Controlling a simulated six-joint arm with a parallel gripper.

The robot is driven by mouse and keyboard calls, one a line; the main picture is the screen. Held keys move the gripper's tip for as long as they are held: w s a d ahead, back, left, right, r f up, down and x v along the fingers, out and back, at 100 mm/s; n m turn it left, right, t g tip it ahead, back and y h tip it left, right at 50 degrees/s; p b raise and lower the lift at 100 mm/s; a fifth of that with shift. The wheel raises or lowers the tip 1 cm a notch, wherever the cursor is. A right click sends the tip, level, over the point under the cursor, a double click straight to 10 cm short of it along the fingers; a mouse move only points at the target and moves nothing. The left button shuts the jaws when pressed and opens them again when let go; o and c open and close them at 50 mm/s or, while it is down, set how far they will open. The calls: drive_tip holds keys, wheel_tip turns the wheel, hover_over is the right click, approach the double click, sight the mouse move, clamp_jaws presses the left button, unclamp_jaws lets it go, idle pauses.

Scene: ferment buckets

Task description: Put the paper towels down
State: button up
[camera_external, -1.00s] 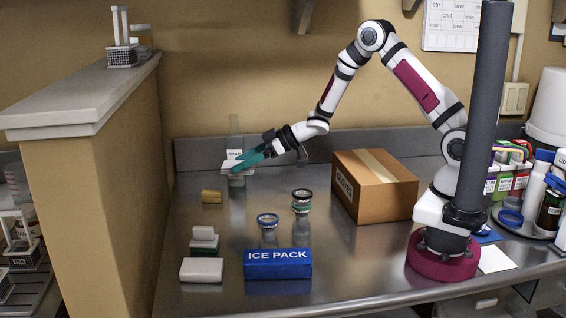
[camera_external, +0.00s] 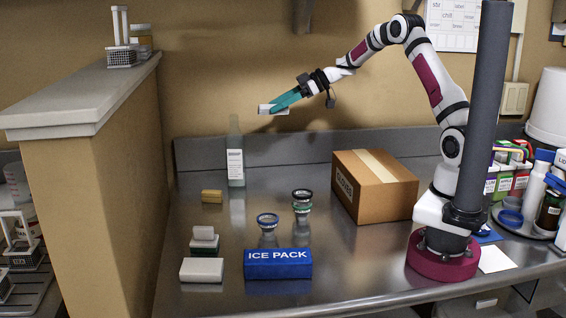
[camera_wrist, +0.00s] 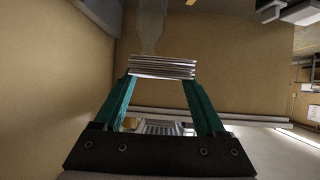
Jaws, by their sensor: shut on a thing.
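My gripper (camera_external: 277,106) has teal fingers and is shut on the paper towels (camera_external: 268,109), a small white folded stack. It holds them in the air, well above the steel counter and near the back wall. In the wrist view the paper towels (camera_wrist: 162,67) show as a layered pale stack between the fingertips (camera_wrist: 160,80). A clear bottle with a white label (camera_external: 235,165) stands upright on the counter below and left of the gripper.
A raised ledge (camera_external: 80,105) stands at left. The counter has bare room between the jars and the box.

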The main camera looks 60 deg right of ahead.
drive_tip(key=s+d+f, duration=0.2)
drive_tip(key=s+d, duration=0.5)
drive_tip(key=d, duration=0.5)
hover_over(283, 182)
drive_tip(key=shift+n+g+y, duration=0.3)
drive_tip(key=shift+n, duration=0.1)
wheel_tip(283, 182, down, 18)
drive_tip(key=shift+s+f, duration=0.1)
drive_tip(key=shift+s, duration=0.05)
wheel_tip(283, 182, down, 4)
drive_tip(key=shift+a, duration=0.15)
drive_tip(key=shift+f, duration=0.15)
drive_tip(key=o, duration=1.2)
drive_tip(key=shift+o, duration=0.2)
